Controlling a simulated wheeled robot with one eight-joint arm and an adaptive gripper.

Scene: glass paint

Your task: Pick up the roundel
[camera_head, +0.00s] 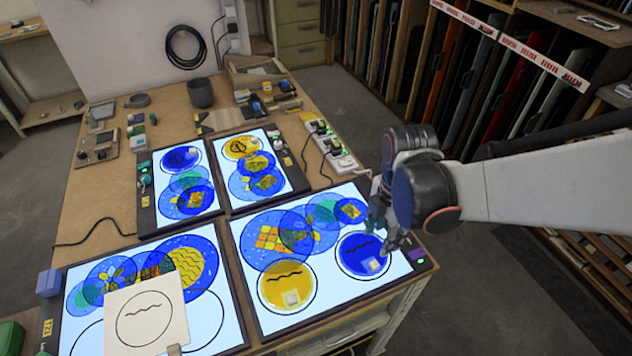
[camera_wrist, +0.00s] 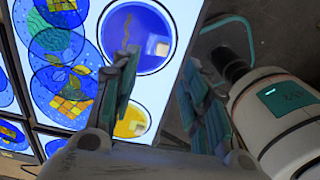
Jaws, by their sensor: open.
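A blue roundel (camera_head: 353,247) with a dark wavy line and a small pale square block on it lies inside a black ring on the right front light panel (camera_head: 330,300). It also shows in the wrist view (camera_wrist: 120,45). A similar yellow roundel (camera_head: 272,288), also with a pale block, lies to its left; it shows lower in the wrist view (camera_wrist: 126,127). My gripper (camera_head: 385,236) is open and empty at the blue roundel's right edge, apparently above it. In the wrist view my gripper (camera_wrist: 163,95) has its fingers apart, one overlapping the blue roundel.
Overlapping blue, teal and patterned discs (camera_head: 290,235) lie behind the roundels. A pale card (camera_head: 146,312) with a drawn circle covers part of the left front panel. Two smaller panels, a power strip (camera_head: 333,148) and a dark pot (camera_head: 201,93) stand farther back.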

